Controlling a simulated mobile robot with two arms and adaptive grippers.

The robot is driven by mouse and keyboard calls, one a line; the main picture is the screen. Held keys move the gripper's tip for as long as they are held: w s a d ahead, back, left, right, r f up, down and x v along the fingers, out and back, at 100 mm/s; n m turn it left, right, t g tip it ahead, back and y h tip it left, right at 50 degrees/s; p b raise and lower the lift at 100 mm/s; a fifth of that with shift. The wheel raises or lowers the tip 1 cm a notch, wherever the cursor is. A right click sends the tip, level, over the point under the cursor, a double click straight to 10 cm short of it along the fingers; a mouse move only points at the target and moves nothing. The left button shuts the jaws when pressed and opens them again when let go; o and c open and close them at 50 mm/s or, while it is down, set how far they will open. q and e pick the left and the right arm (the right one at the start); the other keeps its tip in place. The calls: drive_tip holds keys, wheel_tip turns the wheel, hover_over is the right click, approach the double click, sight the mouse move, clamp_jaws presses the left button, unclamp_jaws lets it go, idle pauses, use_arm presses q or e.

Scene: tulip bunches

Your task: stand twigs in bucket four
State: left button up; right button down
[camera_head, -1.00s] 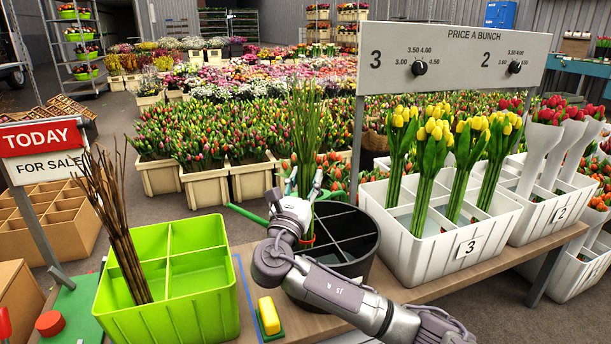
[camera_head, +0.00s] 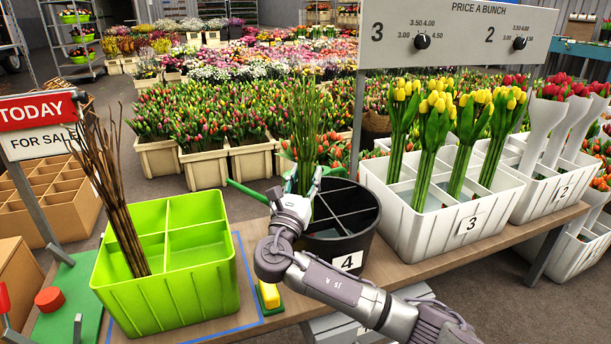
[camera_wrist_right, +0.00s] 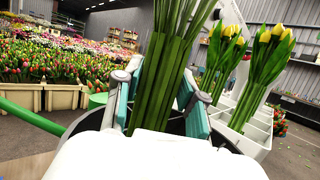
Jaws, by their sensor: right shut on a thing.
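The brown twigs (camera_head: 112,205) stand leaning left in the left part of the bright green divided crate (camera_head: 190,290). Bucket four (camera_head: 365,245) is a round black divided bucket with a "4" label, on the table right of the crate. My right gripper (camera_head: 303,190) is shut on a bunch of long green stems (camera_head: 308,135) at the bucket's left side. The stems are upright; their lower ends are hidden by my gripper and arm. In the right wrist view the stems (camera_wrist_right: 168,75) pass between the teal finger pads, with the dark bucket behind. My left gripper is not in view.
A white crate (camera_head: 420,225) labelled 3, with yellow tulips, stands close right of the bucket. A yellow block (camera_head: 269,295) lies between green crate and bucket. The price board (camera_head: 450,40) rises behind. A "TODAY" sign (camera_head: 38,112) stands left.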

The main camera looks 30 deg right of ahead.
drive_tip(key=shift+f, duration=0.15)
drive_tip(key=shift+f, duration=0.45)
